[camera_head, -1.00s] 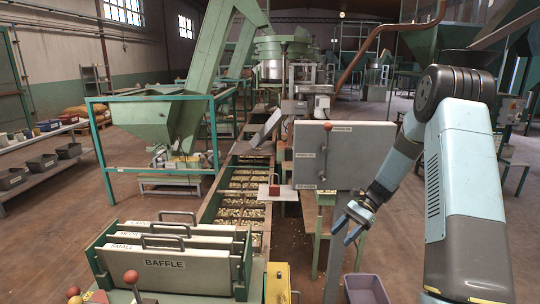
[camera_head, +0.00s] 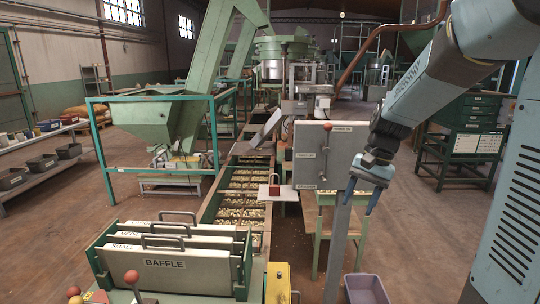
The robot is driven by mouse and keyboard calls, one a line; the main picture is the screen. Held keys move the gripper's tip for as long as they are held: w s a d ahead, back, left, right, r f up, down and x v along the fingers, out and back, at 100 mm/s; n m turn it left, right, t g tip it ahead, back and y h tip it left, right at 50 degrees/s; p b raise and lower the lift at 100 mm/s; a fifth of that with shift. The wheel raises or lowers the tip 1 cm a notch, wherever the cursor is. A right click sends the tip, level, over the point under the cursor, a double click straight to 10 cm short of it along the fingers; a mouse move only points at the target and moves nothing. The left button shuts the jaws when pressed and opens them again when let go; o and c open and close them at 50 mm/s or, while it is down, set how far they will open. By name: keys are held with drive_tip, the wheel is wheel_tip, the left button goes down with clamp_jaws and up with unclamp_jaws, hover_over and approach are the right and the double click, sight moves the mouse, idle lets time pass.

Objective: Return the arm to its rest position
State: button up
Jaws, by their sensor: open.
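My arm shows at the right of the head view, with its blue-grey links reaching up and then down to the left. My gripper (camera_head: 362,200) hangs from the wrist with its fingers pointing down, open and with nothing between them. It appears in front of the right part of the grey control panel (camera_head: 308,157) with the red-knobbed lever.
A green rack of baffle plates (camera_head: 160,275) stands at the front left, with red-knobbed levers beside it. A sorting conveyor (camera_head: 240,195) runs back through the middle. A purple bin (camera_head: 366,289) is below my gripper. A green drawer cabinet (camera_head: 470,125) stands at the right. Floor between is clear.

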drive_tip(key=s+d+r+n+t+h, duration=0.1)
drive_tip(key=s+r+n+t+h, duration=0.2)
drive_tip(key=s, duration=1.4)
drive_tip(key=shift+r+n+t, duration=1.2)
drive_tip(key=shift+r+t, duration=0.5)
drive_tip(key=shift+r, duration=0.85)
drive_tip(key=shift+s, duration=0.1)
drive_tip(key=shift+c, duration=1)
drive_tip(key=shift+a, duration=0.1)
